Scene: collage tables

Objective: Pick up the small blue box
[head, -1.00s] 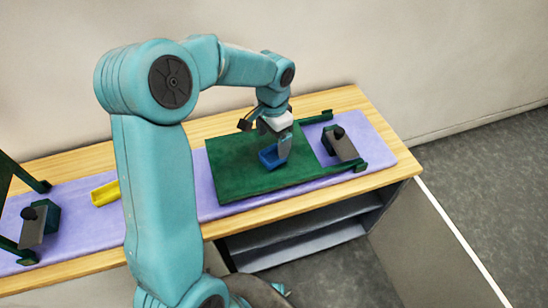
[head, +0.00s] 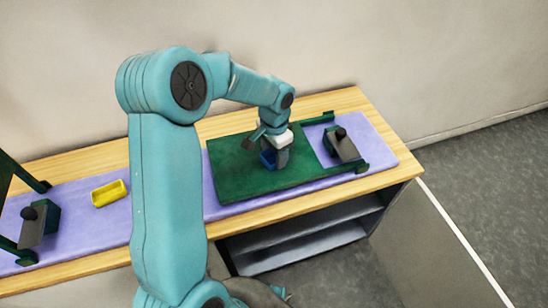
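The small blue box (head: 267,159) is at the middle of the dark green board (head: 230,181) in the head view. My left gripper (head: 272,156) is down at the box, with a grey finger close against the box's right side. The gripper hides part of the box. I cannot tell whether the fingers are closed on it or whether the box still touches the board. My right gripper is not in view.
A yellow box (head: 109,193) lies on the purple mat (head: 77,205) at left. A dark green holder with a grey flap (head: 342,147) stands right of the board, and a similar one (head: 37,224) at far left. The wooden table edge (head: 300,212) runs in front.

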